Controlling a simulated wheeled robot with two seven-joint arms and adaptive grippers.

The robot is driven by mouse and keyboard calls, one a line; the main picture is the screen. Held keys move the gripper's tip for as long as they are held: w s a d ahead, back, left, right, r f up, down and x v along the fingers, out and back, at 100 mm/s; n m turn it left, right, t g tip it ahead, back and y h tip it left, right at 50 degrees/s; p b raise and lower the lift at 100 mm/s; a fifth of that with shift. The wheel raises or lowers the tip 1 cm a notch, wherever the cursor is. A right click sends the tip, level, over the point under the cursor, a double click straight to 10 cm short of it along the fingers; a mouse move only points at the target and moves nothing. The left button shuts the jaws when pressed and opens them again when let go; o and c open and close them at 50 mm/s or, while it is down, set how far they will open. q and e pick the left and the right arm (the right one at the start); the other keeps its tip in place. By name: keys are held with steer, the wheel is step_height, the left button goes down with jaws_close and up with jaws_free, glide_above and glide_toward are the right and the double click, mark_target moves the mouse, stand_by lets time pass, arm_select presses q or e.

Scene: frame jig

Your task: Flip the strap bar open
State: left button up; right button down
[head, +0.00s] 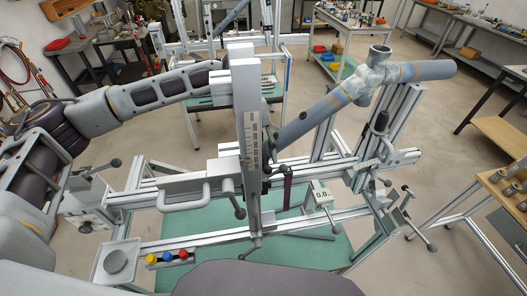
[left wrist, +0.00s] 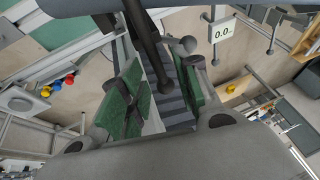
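My left arm reaches in from the left in the head view, and its end is largely hidden behind a tall grey upright (head: 252,190) with a scale. My left gripper (left wrist: 160,88) shows in the left wrist view, its green-padded fingers apart. A dark rod (left wrist: 148,42) with a ball end lies across the gap between the fingers, and I see no pad closed on it. A grey ball knob (left wrist: 188,45) is near the right finger. A dark strap (head: 288,188) hangs right of the upright. I cannot tell for sure which part is the strap bar. My right gripper is out of view.
A grey tube (head: 335,97) slants across the jig on the right. A digital display (head: 321,194) stands on the lower rail. Red, blue and yellow knobs (head: 167,256) sit at the front left. Several levers with ball ends stick out around the frame.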

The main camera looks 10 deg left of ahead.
arm_select(q)
steer(key=shift+s+f, duration=0.1)
steer(key=shift+f, duration=0.1)
steer(key=shift+c, duration=0.4)
jaws_close()
steer(key=shift+w+a+r+g+h, duration=0.1)
steer(key=shift+w+r+g+h, duration=0.25)
steer(key=shift+r+g, duration=0.45)
steer(key=shift+w+a+r+g+h, duration=0.1)
steer(key=shift+w+r+g+h, duration=0.2)
steer(key=shift+r+g, duration=0.5)
steer(key=shift+w+a+r+n+g+h+p, duration=0.2)
steer(key=shift+w+r+g+h, duration=0.1)
steer(key=shift+w+r+g, duration=0.45)
steer(key=shift+w+a+r+n+g+h+p, duration=0.1)
steer(key=shift+w+r+n+g+h+p, duration=0.15)
steer(key=shift+r+g, duration=0.5)
steer(key=shift+w+f, duration=0.1)
steer(key=shift+f, duration=0.05)
